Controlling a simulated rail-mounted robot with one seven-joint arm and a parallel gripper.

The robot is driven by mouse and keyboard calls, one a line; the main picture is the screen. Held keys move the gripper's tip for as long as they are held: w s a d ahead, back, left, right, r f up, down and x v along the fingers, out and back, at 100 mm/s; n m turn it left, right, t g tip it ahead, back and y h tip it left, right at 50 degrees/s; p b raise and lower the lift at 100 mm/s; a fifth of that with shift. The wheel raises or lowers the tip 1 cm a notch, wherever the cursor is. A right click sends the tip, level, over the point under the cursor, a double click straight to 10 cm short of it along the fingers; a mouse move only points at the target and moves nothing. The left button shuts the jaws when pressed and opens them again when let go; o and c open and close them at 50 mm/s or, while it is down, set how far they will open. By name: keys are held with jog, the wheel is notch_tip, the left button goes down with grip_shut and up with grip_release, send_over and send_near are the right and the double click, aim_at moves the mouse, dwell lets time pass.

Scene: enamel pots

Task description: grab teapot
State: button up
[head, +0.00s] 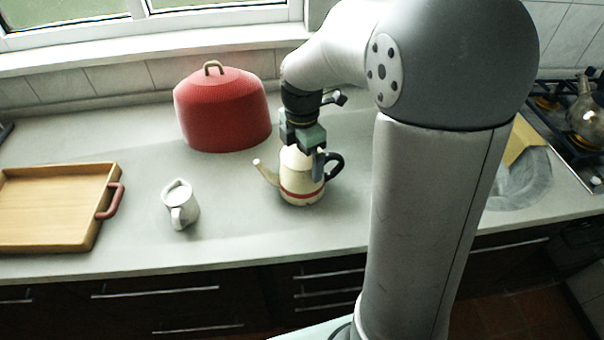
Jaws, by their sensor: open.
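The teapot (299,189) is cream with a red band low on its body, a spout to the left and a dark handle (335,164) to the right. It stands upright on the grey counter. My gripper (304,160) is open and points down at the teapot's top, with its fingers in front of and around the lid area. The fingers hide much of the lid. I cannot tell whether they touch the teapot.
A red ribbed domed cover (222,112) stands behind and left. A small white jug (180,206) stands left of the teapot. A wooden tray (50,207) lies at the far left. The counter's front edge is near.

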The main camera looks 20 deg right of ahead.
jog(key=c, duration=1.7)
jog(key=shift+c, duration=0.2)
jog(key=shift+r, duration=0.15)
